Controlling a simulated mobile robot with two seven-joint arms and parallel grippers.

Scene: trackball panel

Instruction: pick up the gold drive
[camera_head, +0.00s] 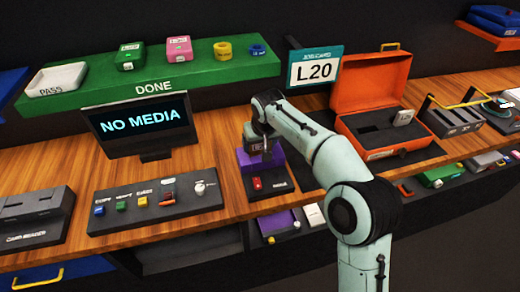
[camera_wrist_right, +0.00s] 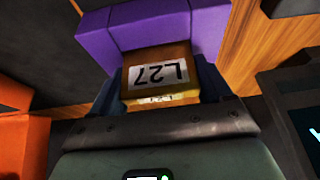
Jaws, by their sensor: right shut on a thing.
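The gold drive (camera_wrist_right: 152,58) carries a white label reading L27 and sits between my right gripper's dark fingers (camera_wrist_right: 160,88) in the wrist view. My right gripper (camera_head: 258,148) is shut on it, at the purple dock (camera_head: 272,166) in the head view, where the gripper and arm mostly hide the drive. The purple block of the dock also shows right behind the drive in the wrist view (camera_wrist_right: 150,27). I cannot tell whether the drive is seated in the dock or lifted clear of it. My left gripper is out of view.
A monitor (camera_head: 144,122) reading NO MEDIA stands left of the dock, behind a control panel (camera_head: 140,219). An open orange case (camera_head: 369,86) lies to the right. A green DONE shelf (camera_head: 110,85) holds several small items.

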